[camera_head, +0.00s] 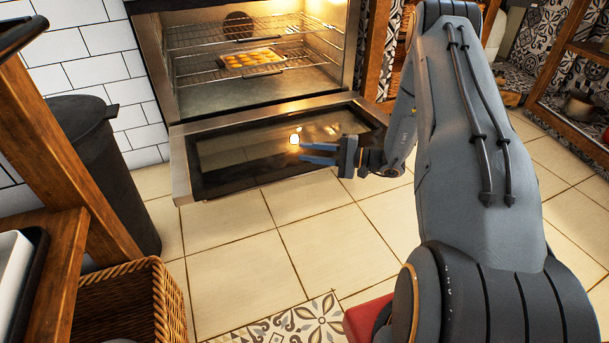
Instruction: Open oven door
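The oven (158,60) stands at the back with its lit inside in view. Its door (185,172) is folded down, close to level, with the dark glass panel facing up. My gripper (302,154) is over the right half of the glass in the picture, pointing left. Its two fingers are apart with nothing between them. Whether they touch the glass I cannot tell. No door handle shows from here.
Wire racks inside the oven (190,57) hold a tray of baked goods (251,58). A dark bin (90,150) stands left of the door. A wicker basket (165,300) and wooden shelving (60,130) are at the left. The tiled floor before the door is clear.

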